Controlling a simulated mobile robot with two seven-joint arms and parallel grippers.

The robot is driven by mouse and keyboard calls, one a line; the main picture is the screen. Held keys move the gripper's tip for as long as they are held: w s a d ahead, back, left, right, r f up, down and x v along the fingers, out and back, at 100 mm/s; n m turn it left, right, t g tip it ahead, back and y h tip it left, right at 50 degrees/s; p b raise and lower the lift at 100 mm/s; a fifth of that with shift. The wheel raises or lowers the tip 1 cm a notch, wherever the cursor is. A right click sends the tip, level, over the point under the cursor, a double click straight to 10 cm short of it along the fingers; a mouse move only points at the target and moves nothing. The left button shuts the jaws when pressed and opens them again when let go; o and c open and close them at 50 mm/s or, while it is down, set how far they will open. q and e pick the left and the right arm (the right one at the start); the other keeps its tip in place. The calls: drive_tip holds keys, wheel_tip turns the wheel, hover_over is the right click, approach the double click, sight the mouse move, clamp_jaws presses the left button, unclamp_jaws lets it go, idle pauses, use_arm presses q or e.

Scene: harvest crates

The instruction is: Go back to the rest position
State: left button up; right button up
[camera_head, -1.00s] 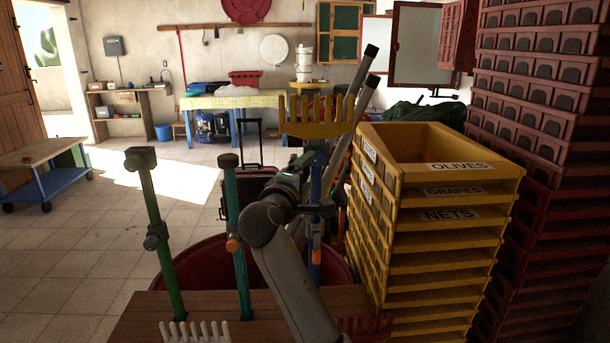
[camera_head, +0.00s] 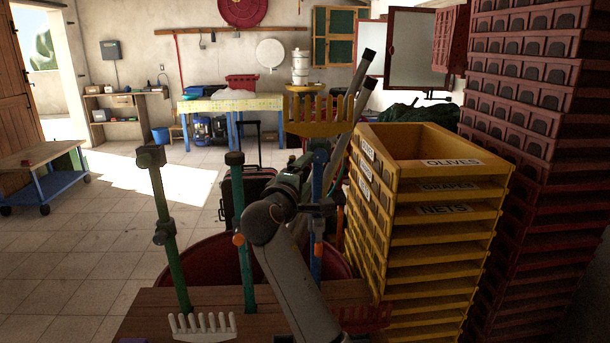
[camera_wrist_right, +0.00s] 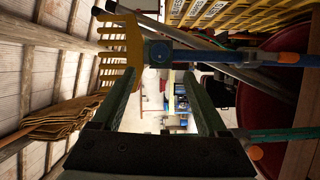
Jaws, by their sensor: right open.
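My right arm rises from the bottom middle of the head view, and its dark gripper (camera_head: 305,178) is small and hard to make out beside a blue-handled tool. In the right wrist view the two fingers of this gripper (camera_wrist_right: 163,88) stand wide apart with nothing held between them. The blue handle (camera_wrist_right: 240,57) and its yellow rake head (camera_wrist_right: 132,50) pass close by, beyond the fingers. The yellow rake head also shows upright in the head view (camera_head: 320,125). My left gripper is not in view.
Yellow crates (camera_head: 430,215) stand stacked at the right, with taller red crates (camera_head: 530,90) behind. Green-handled tools (camera_head: 168,230) stand by a wooden board (camera_head: 150,305) and a red tub (camera_head: 200,262) in front.

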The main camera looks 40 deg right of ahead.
idle(0.6)
drive_tip(key=s+a+f+n+t+y, duration=0.1)
drive_tip(key=s+a+f+y, duration=0.2)
drive_tip(key=f, duration=0.7)
drive_tip(key=s+a+f+y, duration=0.1)
drive_tip(key=a+f+y, duration=0.25)
drive_tip(key=f, duration=0.65)
drive_tip(key=s+a+f+n+t+y, duration=0.1)
drive_tip(key=a+f+y, duration=0.25)
drive_tip(key=f, duration=0.75)
drive_tip(key=s+a+f+m+g+y, duration=0.1)
drive_tip(key=s+a+f, duration=0.3)
drive_tip(key=s, duration=0.4)
drive_tip(key=s+a+f+m+g+y, duration=0.1)
drive_tip(key=s+a+f+m+y, duration=0.2)
drive_tip(key=s+f, duration=0.4)
drive_tip(key=s+a+f+m+g+y, duration=0.1)
drive_tip(key=s+a+f, duration=0.4)
drive_tip(key=s, duration=0.6)
drive_tip(key=shift+a+f+m+y, duration=0.15)
drive_tip(key=shift+f+m+y, duration=0.15)
drive_tip(key=shift+m+y, duration=0.45)
